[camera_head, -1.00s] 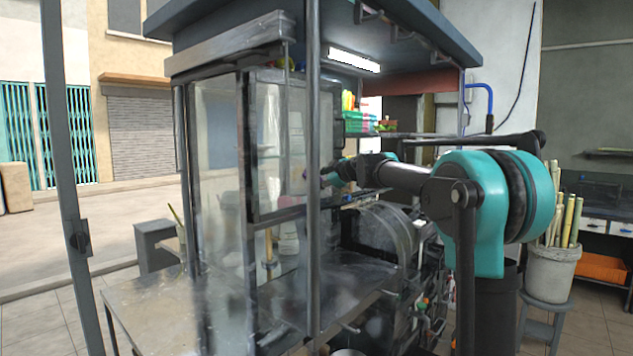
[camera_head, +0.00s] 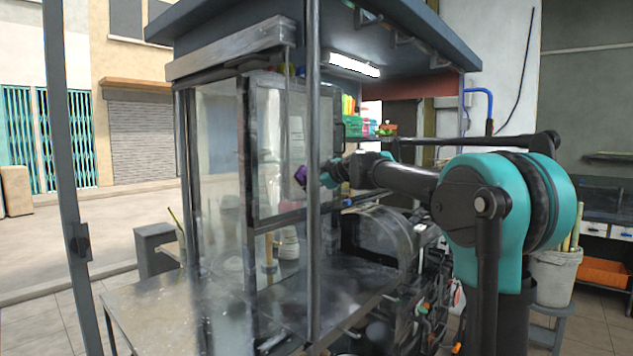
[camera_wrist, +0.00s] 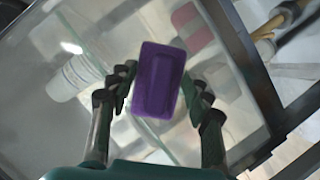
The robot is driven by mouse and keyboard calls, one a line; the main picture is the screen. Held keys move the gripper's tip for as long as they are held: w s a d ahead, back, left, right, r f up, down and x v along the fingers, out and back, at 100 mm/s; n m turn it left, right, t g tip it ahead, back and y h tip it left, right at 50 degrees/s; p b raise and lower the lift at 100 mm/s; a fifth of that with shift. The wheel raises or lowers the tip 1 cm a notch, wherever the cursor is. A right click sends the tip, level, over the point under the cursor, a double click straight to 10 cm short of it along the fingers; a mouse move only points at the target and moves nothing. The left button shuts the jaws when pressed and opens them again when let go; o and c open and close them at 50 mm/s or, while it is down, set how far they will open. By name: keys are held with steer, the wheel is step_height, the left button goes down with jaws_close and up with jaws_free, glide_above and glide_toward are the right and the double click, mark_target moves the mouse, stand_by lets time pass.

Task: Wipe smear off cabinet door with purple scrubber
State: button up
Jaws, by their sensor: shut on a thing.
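The purple scrubber (camera_wrist: 158,82) is a small rounded block between the two fingers of my gripper (camera_wrist: 157,90) in the wrist view. My gripper is shut on it. In the head view the scrubber (camera_head: 301,175) shows as a small purple spot at the end of my gripper (camera_head: 318,178), close to the glazed cabinet door (camera_head: 270,150). The dark-framed glass door also fills much of the wrist view, with its frame (camera_wrist: 250,75) at the right. I cannot tell whether the scrubber touches the glass. The glass looks hazy in places; I cannot make out a distinct smear.
A grey upright post (camera_head: 314,230) stands in front of the cabinet. The metal counter (camera_head: 150,305) is below, with the press machinery (camera_head: 385,240) at its right. A shelf with green and pink containers (camera_head: 352,126) is behind. A bucket of cane (camera_head: 555,275) stands at right.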

steer(key=shift+s+a, duration=0.6)
steer(key=shift+s, duration=0.3)
steer(key=shift+s+a, duration=0.6)
steer(key=shift+s, duration=0.25)
steer(key=shift+s+a, duration=1.25)
steer(key=shift+s, duration=0.15)
steer(key=shift+r, duration=0.75)
steer(key=w+d, duration=0.7)
steer(key=w, duration=0.2)
steer(key=shift+w, duration=0.3)
steer(key=shift+d, duration=0.1)
steer(key=shift+s+d, duration=0.95)
steer(key=shift+d, duration=0.25)
steer(key=shift+s+d, duration=0.9)
steer(key=shift+d, duration=0.25)
